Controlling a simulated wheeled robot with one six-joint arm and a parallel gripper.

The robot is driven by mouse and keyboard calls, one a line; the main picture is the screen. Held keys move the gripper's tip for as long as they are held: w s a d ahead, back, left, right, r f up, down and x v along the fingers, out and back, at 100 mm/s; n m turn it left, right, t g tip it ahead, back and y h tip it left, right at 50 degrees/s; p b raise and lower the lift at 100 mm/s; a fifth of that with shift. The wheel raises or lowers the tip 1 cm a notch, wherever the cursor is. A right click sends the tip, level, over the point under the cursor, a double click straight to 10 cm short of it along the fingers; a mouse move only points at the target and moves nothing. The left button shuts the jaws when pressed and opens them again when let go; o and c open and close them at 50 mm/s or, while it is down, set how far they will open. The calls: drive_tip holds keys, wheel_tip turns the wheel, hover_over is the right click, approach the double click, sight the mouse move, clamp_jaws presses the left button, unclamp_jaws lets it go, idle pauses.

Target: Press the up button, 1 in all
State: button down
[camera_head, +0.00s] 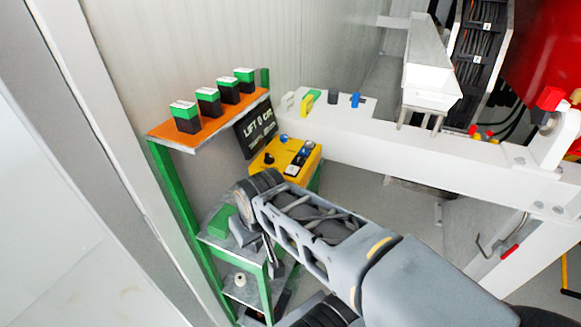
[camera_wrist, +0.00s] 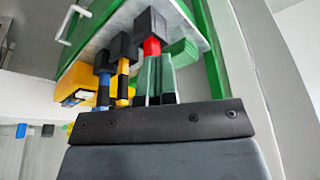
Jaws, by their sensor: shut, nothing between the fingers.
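The yellow control box (camera_head: 302,155) stands on the green-framed rack, past the end of my arm in the head view. On its top are a black knob (camera_head: 269,158), a blue button (camera_head: 284,139), a white button (camera_head: 292,170) and other small controls. I cannot read which is the up button.
An orange shelf (camera_head: 204,131) holds several black-and-green boxes. A lower shelf (camera_head: 218,243) holds a green block (camera_head: 221,219). A white beam (camera_head: 420,152) runs right. In the wrist view, coloured handles (camera_wrist: 152,47) stand close ahead.

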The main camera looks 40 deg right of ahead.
drive_tip(key=w+d+r+m+y+p, duration=0.1)
drive_tip(key=w+d+r+m+p, duration=0.1)
drive_tip(key=w+d+m+p, duration=0.3)
wheel_tip(320, 180, up, 5)
drive_tip(key=m+t+y+p, duration=0.15)
drive_tip(key=m+t, duration=0.35)
drive_tip(key=m, duration=1.5)
hover_over(292, 169)
drive_tip(key=shift+a+r+h, duration=0.1)
drive_tip(key=shift+h, duration=0.15)
drive_tip(key=shift+f, duration=0.2)
wheel_tip(292, 169, down, 8)
drive_tip(key=b, duration=0.7)
drive_tip(key=shift+f, duration=0.25)
drive_tip(key=shift+f, duration=0.1)
drive_tip(key=shift+f+b, duration=0.3)
drive_tip(key=shift+b, duration=0.15)
